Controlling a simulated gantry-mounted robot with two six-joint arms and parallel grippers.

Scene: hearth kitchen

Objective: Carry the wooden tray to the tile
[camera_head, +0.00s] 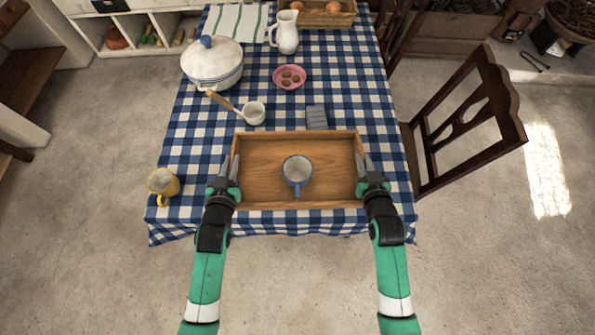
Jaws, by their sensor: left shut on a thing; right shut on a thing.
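The wooden tray (260,196) is at the near end of the table, and a white mug with a blue rim and handle (297,172) stands upright in it. My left gripper (230,167) is shut on the tray's left wall. My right gripper (365,165) is shut on its right wall. A small grey-blue patterned rectangle (316,117), which looks like the tile, lies just beyond the tray's far wall. I cannot tell whether the tray rests on the cloth or is slightly raised.
On the checkered cloth (355,80), a ladle (253,112), pink bowl (289,86), white pot (212,72) and pitcher (288,40) stand beyond the tray. A yellow mug (162,182) is near the left edge. A chair (465,125) stands at right.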

